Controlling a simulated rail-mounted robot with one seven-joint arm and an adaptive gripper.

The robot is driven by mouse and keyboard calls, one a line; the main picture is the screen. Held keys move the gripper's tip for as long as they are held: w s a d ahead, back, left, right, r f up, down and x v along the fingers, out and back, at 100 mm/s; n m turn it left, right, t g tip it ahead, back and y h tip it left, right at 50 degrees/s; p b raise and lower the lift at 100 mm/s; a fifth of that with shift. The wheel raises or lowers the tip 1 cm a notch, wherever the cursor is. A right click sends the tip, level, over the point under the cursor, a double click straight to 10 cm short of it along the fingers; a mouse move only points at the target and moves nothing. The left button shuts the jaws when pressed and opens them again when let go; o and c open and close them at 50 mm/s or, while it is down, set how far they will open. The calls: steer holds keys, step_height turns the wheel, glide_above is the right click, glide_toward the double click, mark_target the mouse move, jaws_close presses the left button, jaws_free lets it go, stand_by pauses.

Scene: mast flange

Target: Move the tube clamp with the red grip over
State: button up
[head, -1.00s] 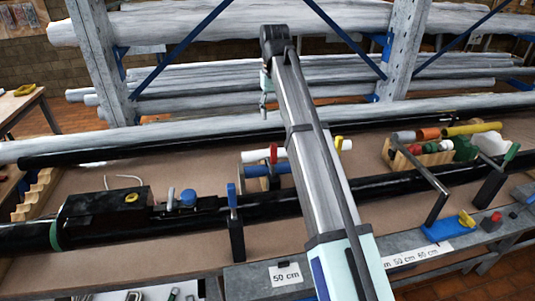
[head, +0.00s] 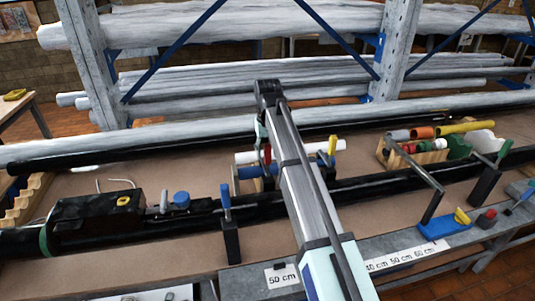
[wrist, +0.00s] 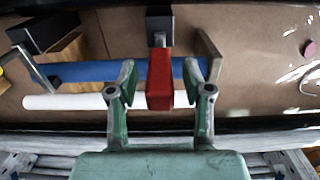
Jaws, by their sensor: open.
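The tube clamp's red grip (head: 267,152) stands upright behind the long black pipe, left of my arm in the head view. In the wrist view the red grip (wrist: 160,80) lies between the two fingers of my gripper (wrist: 163,72). The fingers are open, one on each side, with a visible gap on both sides. The clamp's dark body (wrist: 160,22) shows beyond the grip. A blue tube (wrist: 88,71) and a white tube (wrist: 62,101) run crosswise behind the fingers. In the head view my gripper (head: 261,138) is small and partly hidden by my arm.
A yellow-grip clamp (head: 332,146) stands just right of my arm. A blue-grip clamp (head: 226,201) and a green-grip clamp (head: 503,152) stand along the black pipe (head: 375,187). A wooden crate (head: 427,157) of coloured tubes is at right.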

steer(key=shift+f, duration=0.9)
jaws_close()
